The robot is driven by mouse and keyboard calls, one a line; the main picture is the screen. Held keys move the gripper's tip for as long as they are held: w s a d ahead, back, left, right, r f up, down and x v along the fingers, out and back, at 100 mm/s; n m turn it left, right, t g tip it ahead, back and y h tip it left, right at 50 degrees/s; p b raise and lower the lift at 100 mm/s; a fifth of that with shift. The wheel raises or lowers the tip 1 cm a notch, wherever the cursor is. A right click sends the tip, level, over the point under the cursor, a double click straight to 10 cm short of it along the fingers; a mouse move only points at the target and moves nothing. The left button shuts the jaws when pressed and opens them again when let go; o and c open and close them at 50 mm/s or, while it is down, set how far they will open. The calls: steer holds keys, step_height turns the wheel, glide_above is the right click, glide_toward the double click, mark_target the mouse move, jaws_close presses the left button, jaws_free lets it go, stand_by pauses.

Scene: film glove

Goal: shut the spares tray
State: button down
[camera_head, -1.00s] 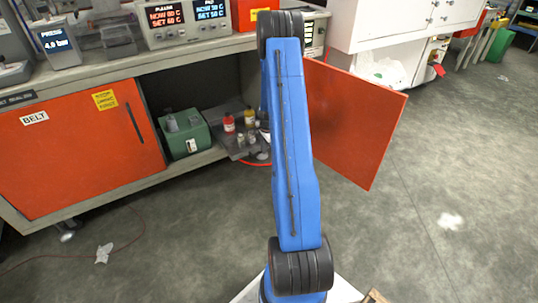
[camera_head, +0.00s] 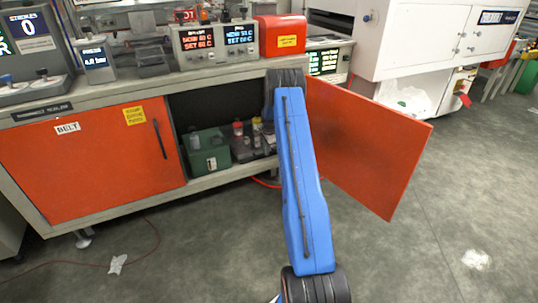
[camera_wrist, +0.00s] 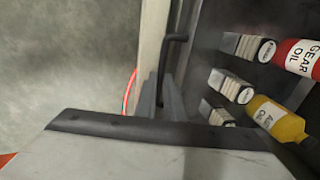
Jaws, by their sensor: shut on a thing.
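The spares tray (camera_head: 247,157) is a dark grey tray on the lower shelf of the cabinet, partly hidden by my arm in the head view. It carries a red bottle (camera_head: 238,128) and other small containers. In the wrist view I see a red gear oil bottle (camera_wrist: 299,57), a yellow oil bottle (camera_wrist: 276,122) and several pale-sided items on it. A black bent bar, apparently the tray's handle (camera_wrist: 176,40), runs down to my gripper (camera_wrist: 160,97). The grey fingers are shut around it. The gripper is hidden in the head view.
An orange door (camera_head: 370,145) stands open right of my arm. A green box (camera_head: 208,151) sits on the shelf left of the tray. The closed orange belt door (camera_head: 90,160) is further left. Instruments stand on the bench above.

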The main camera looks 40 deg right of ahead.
steer(key=shift+w+r, duration=0.1)
steer(key=shift+w, duration=0.2)
steer(key=c, duration=1.8)
jaws_free()
steer(key=shift+c, duration=0.2)
steer(key=s+r, duration=0.3)
steer(key=r, duration=1.4)
steer(key=shift+s+a, duration=0.2)
steer(key=shift+a, duration=0.15)
